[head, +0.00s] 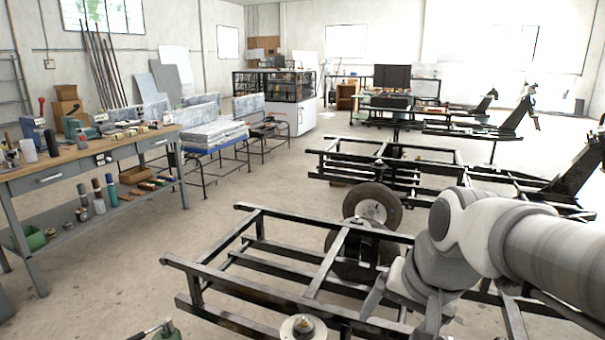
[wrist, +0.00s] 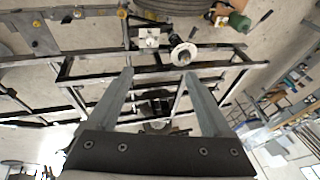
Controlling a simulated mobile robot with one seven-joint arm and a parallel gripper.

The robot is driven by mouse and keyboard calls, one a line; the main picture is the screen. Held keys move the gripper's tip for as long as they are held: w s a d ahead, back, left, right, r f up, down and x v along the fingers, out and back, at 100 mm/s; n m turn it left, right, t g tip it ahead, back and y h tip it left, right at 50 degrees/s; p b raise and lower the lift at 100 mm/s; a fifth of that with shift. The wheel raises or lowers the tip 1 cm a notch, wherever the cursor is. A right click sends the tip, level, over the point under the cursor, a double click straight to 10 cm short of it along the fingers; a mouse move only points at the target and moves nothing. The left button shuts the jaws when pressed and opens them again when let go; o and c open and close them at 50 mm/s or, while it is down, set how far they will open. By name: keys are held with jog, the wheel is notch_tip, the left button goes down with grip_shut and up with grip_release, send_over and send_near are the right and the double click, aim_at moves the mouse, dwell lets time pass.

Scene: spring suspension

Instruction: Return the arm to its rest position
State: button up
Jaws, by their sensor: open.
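My arm comes in from the right in the head view and reaches over the nearest black trailer frame (head: 250,290). My gripper (head: 402,318) points down above this frame. In the wrist view my gripper (wrist: 158,74) shows two grey fingers spread apart with nothing between them. The frame's dark bars (wrist: 92,77) lie beyond the fingertips. A round hub (wrist: 183,55) shows near the right fingertip. The gap between the fingers and the bars is hard to judge.
A workbench (head: 50,180) with tools stands at the left. A tyre (head: 372,207) stands by the near frame, and more trailer frames (head: 400,150) stand behind. The floor (head: 135,265) between bench and frame is clear.

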jog(key=s+n+t+h, duration=0.1)
jog(key=s+n, duration=0.4)
jog(key=s, duration=0.2)
notch_tip(320, 180, up, 22)
jog(key=d+p, duration=0.1)
jog(key=p, duration=2)
jog(key=shift+s+f, duration=0.2)
jog(key=shift+s, duration=0.1)
jog(key=shift+a, duration=0.1)
